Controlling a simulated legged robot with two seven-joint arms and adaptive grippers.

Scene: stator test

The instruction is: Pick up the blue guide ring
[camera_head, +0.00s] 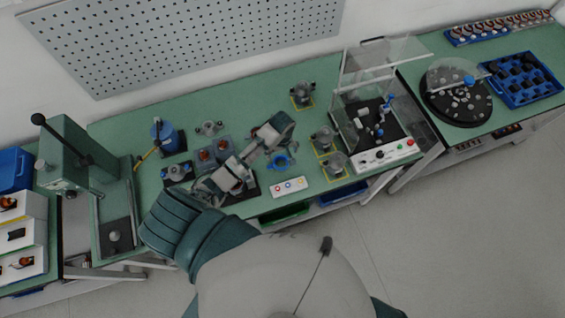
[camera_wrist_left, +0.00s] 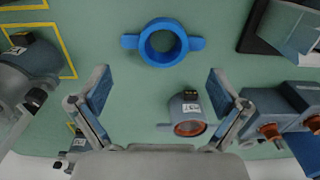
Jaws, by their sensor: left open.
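The blue guide ring (camera_head: 281,168) lies flat on the green bench top, just in front of my left gripper in the head view. In the left wrist view the ring (camera_wrist_left: 146,44) has a round open hole and two side tabs, and it lies beyond the fingertips, near the top edge. My left gripper (camera_head: 268,140) is above the bench. My right gripper is in neither view.
A grey housing with a copper winding (camera_wrist_left: 190,112) sits below the finger gap. Copper-topped blocks (camera_head: 207,154) stand left of the gripper, and grey housings on yellow-marked squares (camera_head: 322,138) stand right. A button panel (camera_head: 289,187) lies at the front edge. Bare bench surrounds the ring.

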